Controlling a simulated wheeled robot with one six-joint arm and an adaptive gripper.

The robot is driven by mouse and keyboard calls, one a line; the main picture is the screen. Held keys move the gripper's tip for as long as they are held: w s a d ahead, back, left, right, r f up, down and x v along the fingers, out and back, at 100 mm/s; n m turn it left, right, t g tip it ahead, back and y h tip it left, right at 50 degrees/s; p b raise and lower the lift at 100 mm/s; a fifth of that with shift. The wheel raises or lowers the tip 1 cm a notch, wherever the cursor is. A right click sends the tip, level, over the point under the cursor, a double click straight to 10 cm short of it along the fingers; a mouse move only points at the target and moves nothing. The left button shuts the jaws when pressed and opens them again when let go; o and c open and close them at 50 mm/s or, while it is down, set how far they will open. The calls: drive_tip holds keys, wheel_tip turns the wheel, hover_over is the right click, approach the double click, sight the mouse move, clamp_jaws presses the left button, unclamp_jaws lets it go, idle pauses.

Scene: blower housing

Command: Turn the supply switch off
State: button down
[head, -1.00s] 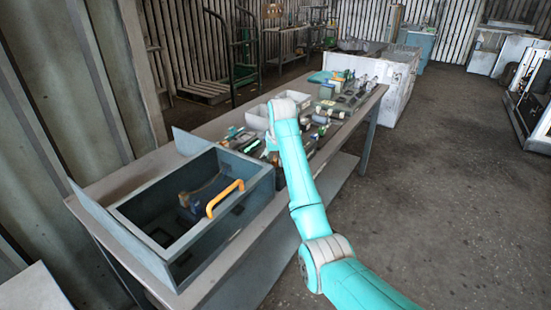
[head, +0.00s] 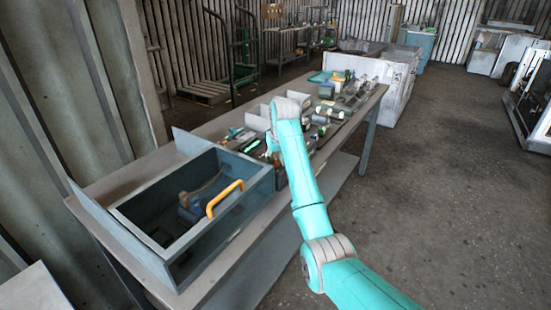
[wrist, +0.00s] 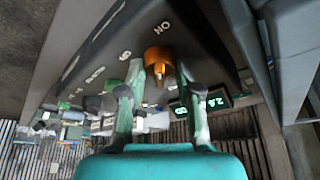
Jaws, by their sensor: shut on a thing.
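An orange knob (wrist: 158,57) on a dark panel (wrist: 185,25) is the switch in the wrist view. The panel carries pale lettering that appears upside down, with "ON" just above the knob and another, blurred marking to its left. My gripper (wrist: 160,72) has one green finger on each side of the knob and is shut on it. The knob's pointing direction is hard to tell. In the head view, my arm's wrist hangs over the cluttered middle of the bench, and the switch cannot be made out there.
A lit green display (wrist: 216,101) sits right of the knob. In the head view, an open grey-blue housing (head: 225,210) with an orange handle (head: 225,198) stands at the bench's (head: 95,188) near end. Bins and small parts crowd the bench further back.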

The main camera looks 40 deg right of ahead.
drive_tip(key=n, duration=0.2)
drive_tip(key=n+y, duration=0.1)
drive_tip(key=n, duration=0.1)
drive_tip(key=shift+d+y, duration=0.15)
drive_tip(key=shift+y, duration=0.15)
drive_tip(key=n+y, duration=0.1)
drive_tip(key=n, duration=0.3)
drive_tip(key=shift+d+n+y, duration=0.1)
drive_tip(key=shift+n+y, duration=0.2)
drive_tip(key=shift+y, duration=0.1)
drive_tip(key=n+g+y, duration=0.1)
drive_tip(key=n, duration=0.3)
drive_tip(key=shift+n, duration=0.3)
drive_tip(key=shift+w+n+g+y, duration=0.1)
drive_tip(key=shift+n+g+y, duration=0.6)
drive_tip(key=shift+n, duration=1.1)
drive_tip(key=c, duration=0.8)
unclamp_jaws()
drive_tip(key=shift+f, duration=0.1)
drive_tip(key=shift+d, duration=0.1)
